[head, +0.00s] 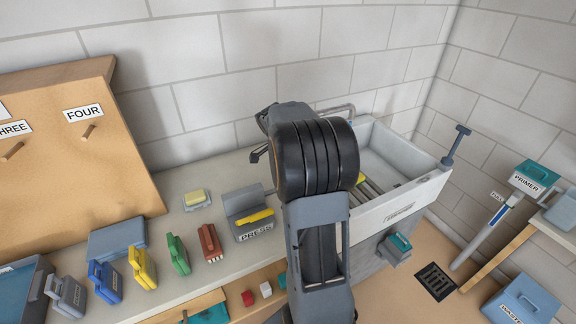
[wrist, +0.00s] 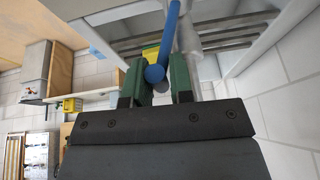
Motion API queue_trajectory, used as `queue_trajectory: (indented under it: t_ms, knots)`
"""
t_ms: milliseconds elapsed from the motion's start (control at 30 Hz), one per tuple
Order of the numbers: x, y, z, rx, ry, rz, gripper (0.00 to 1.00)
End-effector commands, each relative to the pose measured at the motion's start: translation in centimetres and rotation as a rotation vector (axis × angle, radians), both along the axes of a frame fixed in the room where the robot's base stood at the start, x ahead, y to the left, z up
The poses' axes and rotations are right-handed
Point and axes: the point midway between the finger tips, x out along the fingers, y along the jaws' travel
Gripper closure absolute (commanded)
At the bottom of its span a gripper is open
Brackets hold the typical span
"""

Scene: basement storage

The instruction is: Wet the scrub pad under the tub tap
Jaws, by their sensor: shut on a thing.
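The tub (head: 400,212) stands at the right end of the bench, with slats inside. The grey tap pipe (head: 335,108) shows at the wall behind my arm. In the head view my arm hides my gripper's fingertips. In the wrist view my gripper (wrist: 157,85) has its green fingers closed around a blue rod (wrist: 167,38) with a ball end; it looks like a tap lever, but its far end is out of view. A yellow piece (wrist: 150,52) shows behind the rod. A small yellow thing (head: 424,179) lies in the tub; I cannot tell whether either is the scrub pad.
On the bench are a yellow block on a tray (head: 196,200), a grey press (head: 246,208) with a yellow piece, and several coloured clips. A wooden peg board (head: 80,165) stands at left. A waste bin (head: 522,300) and floor drain (head: 436,281) are at right.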

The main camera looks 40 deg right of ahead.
Motion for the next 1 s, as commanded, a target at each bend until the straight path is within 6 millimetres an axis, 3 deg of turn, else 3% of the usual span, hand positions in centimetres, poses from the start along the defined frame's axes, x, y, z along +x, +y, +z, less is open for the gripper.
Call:
queue_trajectory:
  t_ms: [267, 300, 500, 833, 1000]
  knots:
    - [-0.5, 0.1, -0.6, 0.01, 0.023, -0.003, 1.0]
    - [-0.5, 0.1, -0.6, 0.01, 0.024, -0.002, 0.76]
    - [-0.3, 0.3, -0.4, 0.008, 0.017, 0.001, 0.57]
    - [-0.1, 0.4, 0.2, 0.004, 0.011, 0.004, 0.55]
    - [0.1, 1.4, 2.4, 0.005, 0.007, 0.004, 0.55]
